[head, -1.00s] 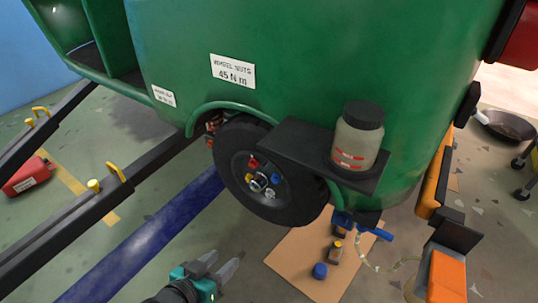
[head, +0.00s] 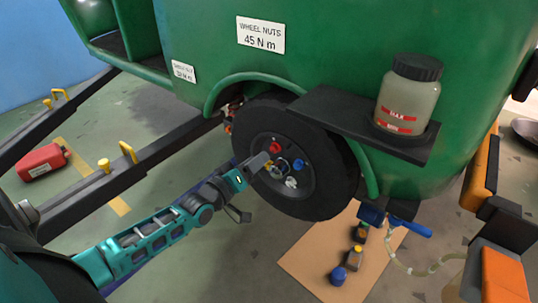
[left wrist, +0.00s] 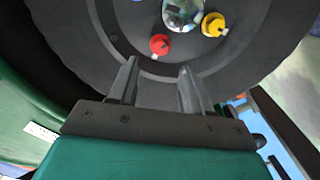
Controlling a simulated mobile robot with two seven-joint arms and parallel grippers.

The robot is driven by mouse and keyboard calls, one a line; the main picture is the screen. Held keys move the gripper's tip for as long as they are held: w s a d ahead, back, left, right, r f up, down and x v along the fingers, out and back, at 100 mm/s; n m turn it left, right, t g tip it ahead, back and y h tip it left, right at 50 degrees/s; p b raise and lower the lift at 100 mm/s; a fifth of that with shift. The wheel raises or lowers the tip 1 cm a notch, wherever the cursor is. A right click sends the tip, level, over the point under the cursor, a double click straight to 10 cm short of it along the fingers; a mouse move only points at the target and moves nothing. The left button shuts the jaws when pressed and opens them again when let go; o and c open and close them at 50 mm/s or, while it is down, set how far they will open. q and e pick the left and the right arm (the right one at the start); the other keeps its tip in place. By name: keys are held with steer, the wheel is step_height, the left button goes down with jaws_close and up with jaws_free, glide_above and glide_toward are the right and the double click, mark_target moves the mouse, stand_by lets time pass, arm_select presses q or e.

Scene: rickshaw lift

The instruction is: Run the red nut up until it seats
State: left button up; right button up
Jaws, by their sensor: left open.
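The red nut (head: 275,147) sits at the upper part of the dark wheel's hub (head: 321,181). It also shows in the left wrist view (left wrist: 159,44), just beyond my fingertips and roughly centred between them. My left gripper (head: 257,163) is at the wheel's left face, close to the red and yellow nuts. In the left wrist view its two fingers (left wrist: 159,70) stand apart with nothing between them. A yellow nut (head: 267,167), a blue nut (head: 298,163) and a white nut (head: 291,182) are around the hub. How deep the red nut sits is unclear.
A black shelf (head: 335,115) with a jar (head: 407,100) juts out above the wheel. A cardboard sheet (head: 308,262) with small bottles lies on the floor below. Rickshaw shafts (head: 130,160) run along the left. A red can (head: 42,162) stands far left.

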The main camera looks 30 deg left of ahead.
mark_target(272, 148)
arm_select(q)
steer(key=shift+w+d+b, duration=0.15)
steer(key=shift+w+b, duration=0.2)
steer(key=shift+w, duration=1.15)
steer(key=shift+w+d+b, duration=0.1)
steer(key=shift+w+b, duration=0.2)
steer(key=shift+w, duration=1.15)
steer(key=shift+c, duration=0.4)
jaws_close()
